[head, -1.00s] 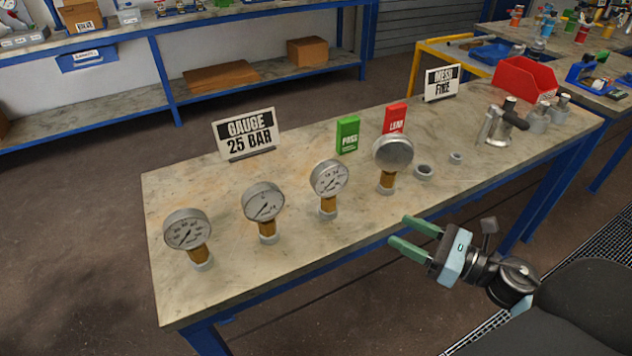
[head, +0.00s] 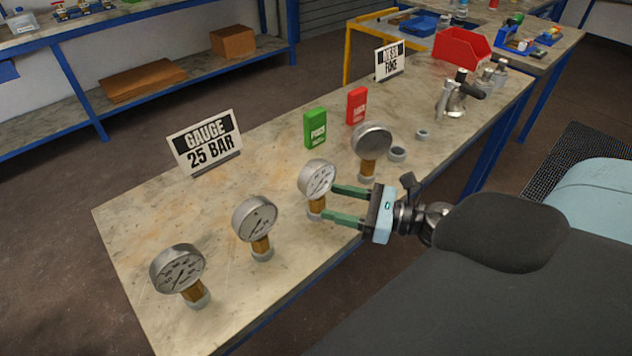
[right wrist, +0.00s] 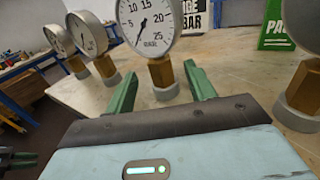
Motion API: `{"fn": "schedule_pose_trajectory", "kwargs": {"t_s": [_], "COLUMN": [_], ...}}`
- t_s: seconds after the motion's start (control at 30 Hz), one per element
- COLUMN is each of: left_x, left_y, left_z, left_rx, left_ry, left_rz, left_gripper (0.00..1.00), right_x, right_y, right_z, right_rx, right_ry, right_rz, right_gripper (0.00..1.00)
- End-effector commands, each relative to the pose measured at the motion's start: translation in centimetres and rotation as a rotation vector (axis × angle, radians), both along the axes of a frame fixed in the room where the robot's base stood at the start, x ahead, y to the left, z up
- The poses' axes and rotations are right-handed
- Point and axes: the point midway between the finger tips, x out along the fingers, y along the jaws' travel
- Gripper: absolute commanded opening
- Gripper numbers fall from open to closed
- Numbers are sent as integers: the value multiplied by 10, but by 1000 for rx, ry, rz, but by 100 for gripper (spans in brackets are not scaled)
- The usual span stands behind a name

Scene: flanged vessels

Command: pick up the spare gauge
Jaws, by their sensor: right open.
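Several round dial gauges on brass stems stand upright in a row on the bench. The third from the left, a white-faced gauge (head: 317,178), is the one nearest my right gripper (head: 330,202). In the right wrist view this gauge (right wrist: 147,22) shows a scale up to 25, and its brass stem stands just beyond and between the open fingers (right wrist: 160,72). My right gripper is open and holds nothing. Two gauges (head: 255,218) (head: 178,270) stand to the left. Another gauge (head: 371,140), its face turned away, stands to the right.
A "GAUGE 25 BAR" sign (head: 205,142) stands behind the row. Green (head: 315,128) and red (head: 356,105) blocks stand farther back. Grey rings (head: 397,154), metal fittings (head: 458,95) and a red bin (head: 461,46) lie to the right. The bench's front left has free room.

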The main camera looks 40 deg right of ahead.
Motion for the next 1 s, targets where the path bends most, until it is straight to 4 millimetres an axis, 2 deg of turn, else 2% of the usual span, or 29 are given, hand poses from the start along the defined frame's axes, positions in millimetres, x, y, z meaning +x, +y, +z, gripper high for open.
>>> {"fn": "schedule_pose_trajectory", "kwargs": {"t_s": [0.1,0.37,0.53,0.7,1.0], "left_x": [2,5,15,19,17], "left_y": [0,0,1,3,4], "left_z": [5,9,24,29,26], "left_rx": [0,0,2,4,6], "left_ry": [-7,-15,-42,-54,-47], "left_rz": [0,1,0,-1,-2], "left_gripper": [36,36,36,36,36], "right_x": [10,18,38,52,55], "right_y": [7,12,25,35,38], "right_z": [3,4,11,7,3], "right_rx": [0,0,1,1,0], "right_ry": [-4,-4,-10,-5,0], "right_rz": [2,1,1,0,1], "right_gripper": [55,55,55,55,55]}}
